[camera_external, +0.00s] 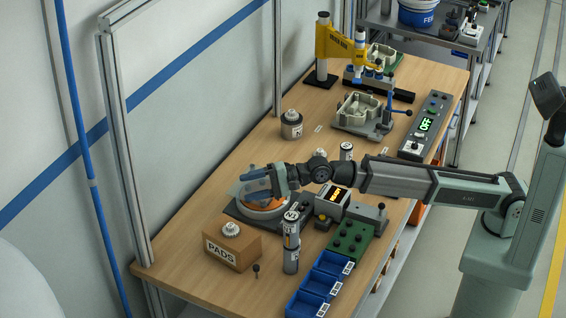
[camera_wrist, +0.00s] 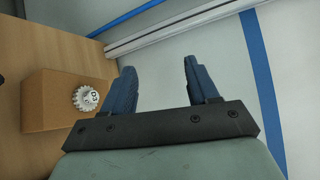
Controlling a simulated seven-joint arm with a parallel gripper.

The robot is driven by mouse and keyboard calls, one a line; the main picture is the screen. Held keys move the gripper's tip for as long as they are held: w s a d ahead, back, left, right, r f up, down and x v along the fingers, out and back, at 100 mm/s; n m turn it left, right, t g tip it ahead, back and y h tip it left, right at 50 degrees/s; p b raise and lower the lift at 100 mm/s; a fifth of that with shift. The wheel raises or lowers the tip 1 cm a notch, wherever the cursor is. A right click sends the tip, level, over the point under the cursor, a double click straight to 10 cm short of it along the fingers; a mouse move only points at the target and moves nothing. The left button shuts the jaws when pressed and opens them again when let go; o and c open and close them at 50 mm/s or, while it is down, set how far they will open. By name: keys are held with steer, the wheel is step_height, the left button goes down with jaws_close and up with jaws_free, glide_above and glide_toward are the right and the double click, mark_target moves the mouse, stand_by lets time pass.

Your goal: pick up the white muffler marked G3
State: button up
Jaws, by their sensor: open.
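A small white toothed muffler (camera_external: 231,229) sits on top of a brown cardboard box (camera_external: 231,252) lettered PADS. In the wrist view, the muffler (camera_wrist: 86,98) shows to the left of my fingers, with a dark mark on its face that looks like G3 but is small and turned. The box (camera_wrist: 62,119) is under it. My gripper (camera_wrist: 158,72) is open, with its two blue fingers apart and nothing between them. In the external view, my gripper (camera_external: 254,182) is above the round orange-and-white device, behind and to the right of the box, apart from the muffler.
The round device (camera_external: 262,205) stands behind the box. A tall silver cylinder (camera_external: 291,248) and blue bins (camera_external: 328,278) stand to the box's right. A small black knob (camera_external: 256,269) is in front of it. The wall and frame post (camera_external: 124,150) are on the left.

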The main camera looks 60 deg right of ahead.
steer(key=d+f+m+g+h, duration=0.1)
steer(key=d+f+g, duration=0.1)
steer(key=d+f, duration=0.3)
steer(key=w+d+f+m+g+h, duration=0.1)
steer(key=d+f, duration=0.4)
steer(key=d, duration=0.6)
steer(key=w+d+f+m+g+h, duration=0.1)
steer(key=d+f+m+g+h, duration=0.1)
steer(key=d, duration=0.6)
steer(key=shift+w+d+f+m+g+h, duration=0.15)
steer(key=shift+f+g+h, duration=0.1)
steer(key=shift+f+g, duration=0.6)
steer(key=shift+w+f+m+g+h, duration=0.2)
steer(key=shift+f+g, duration=0.35)
steer(key=shift+f, duration=0.45)
steer(key=shift+s+d+f+g, duration=0.2)
steer(key=shift+s+f+g, duration=0.1)
steer(key=shift+s, duration=0.2)
steer(key=shift+s+d+f+g, duration=0.15)
steer(key=shift+s+g, duration=0.15)
steer(key=shift+s, duration=0.2)
steer(key=s+a+r+m+g, duration=0.1)
steer(key=s+a+g, duration=0.3)
steer(key=s+a, duration=0.75)
steer(key=shift+h, duration=0.25)
steer(key=shift+w+x, duration=0.15)
steer(key=shift+x, duration=3)
steer(key=shift+w+x, duration=0.15)
steer(key=shift+x, duration=3.05)
